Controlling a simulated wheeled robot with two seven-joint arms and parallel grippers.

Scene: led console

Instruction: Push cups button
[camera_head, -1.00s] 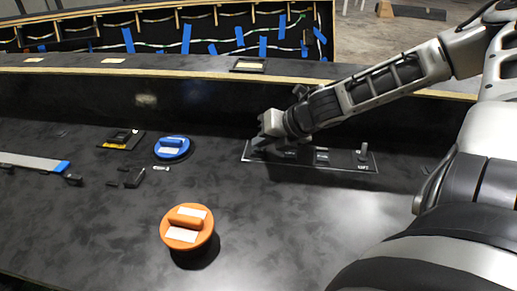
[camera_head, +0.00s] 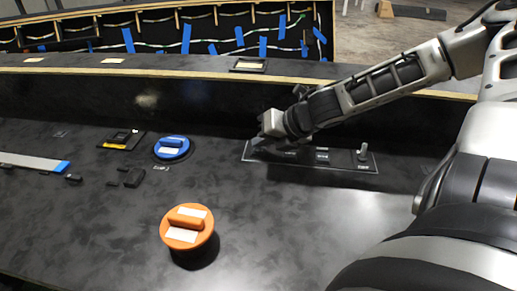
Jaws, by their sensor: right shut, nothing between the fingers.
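A dark switch panel (camera_head: 335,163) lies on the black console, with several small labelled controls on it. One control (camera_head: 363,153) at its right end stands up like a small lever. The labels are too small to read, so I cannot tell which control is the cups button. My right gripper (camera_head: 257,143) is shut and empty. Its fingertips are at the left end of the panel and hide that part; I cannot tell whether they touch it. My left gripper is out of view.
An orange knob (camera_head: 188,228) stands at the front middle of the console (camera_head: 100,225). A blue knob (camera_head: 172,147) is left of the panel. A yellow-black switch (camera_head: 124,139), small black blocks (camera_head: 133,177) and a grey blue-tipped lever (camera_head: 35,163) lie further left. A raised wall runs behind.

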